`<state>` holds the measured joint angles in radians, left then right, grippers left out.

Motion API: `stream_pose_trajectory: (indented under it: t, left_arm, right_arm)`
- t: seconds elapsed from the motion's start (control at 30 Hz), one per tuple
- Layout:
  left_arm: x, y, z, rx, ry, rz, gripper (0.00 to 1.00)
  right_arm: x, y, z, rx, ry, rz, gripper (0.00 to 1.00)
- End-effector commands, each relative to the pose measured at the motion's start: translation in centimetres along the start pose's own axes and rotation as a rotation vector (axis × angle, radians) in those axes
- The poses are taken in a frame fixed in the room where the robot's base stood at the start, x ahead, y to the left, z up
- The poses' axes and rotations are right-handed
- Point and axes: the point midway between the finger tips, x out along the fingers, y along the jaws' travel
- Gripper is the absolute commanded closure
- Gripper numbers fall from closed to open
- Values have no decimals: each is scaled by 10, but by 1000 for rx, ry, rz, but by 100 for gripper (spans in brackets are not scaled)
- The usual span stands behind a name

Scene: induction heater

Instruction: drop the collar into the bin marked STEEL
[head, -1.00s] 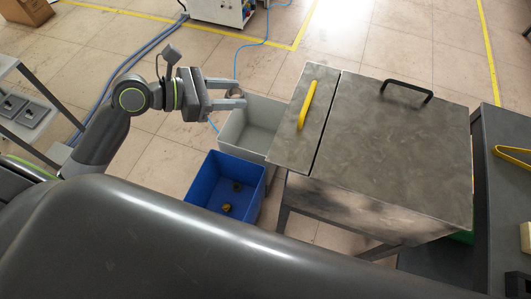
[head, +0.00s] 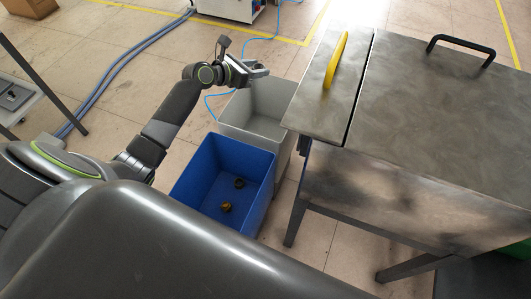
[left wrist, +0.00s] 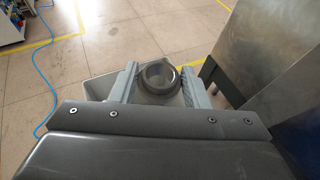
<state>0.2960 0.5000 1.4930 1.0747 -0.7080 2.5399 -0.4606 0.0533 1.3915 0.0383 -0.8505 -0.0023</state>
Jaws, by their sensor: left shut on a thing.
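The collar (left wrist: 160,75) is a dark grey ring, held between the two fingers of my left gripper in the left wrist view. My left gripper (head: 260,71) is shut on it and, in the head view, shows at the far rim of the light grey bin (head: 262,115). In the left wrist view part of the grey bin (left wrist: 100,86) shows below and behind the fingers. No marking is readable on either bin. My right gripper is not in view.
A metal cabinet (head: 430,110) with a yellow handle (head: 336,60) and a black handle (head: 461,46) stands close to the right of the bins. A blue hose (head: 229,92) runs along the floor behind the grey bin.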

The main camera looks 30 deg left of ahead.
Motion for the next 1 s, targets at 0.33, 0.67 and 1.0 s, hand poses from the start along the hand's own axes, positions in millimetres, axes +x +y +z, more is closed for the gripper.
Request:
stream_pose_trajectory:
  t: [0.33,0.67,1.0]
  left_arm:
    - [32,20,-40,-17,14,52,84]
    - [36,20,-48,-16,14,52,84]
    - [39,20,-58,-17,13,52,84]
  right_arm:
    - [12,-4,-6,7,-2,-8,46]
    - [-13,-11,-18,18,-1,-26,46]
    - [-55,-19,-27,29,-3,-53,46]
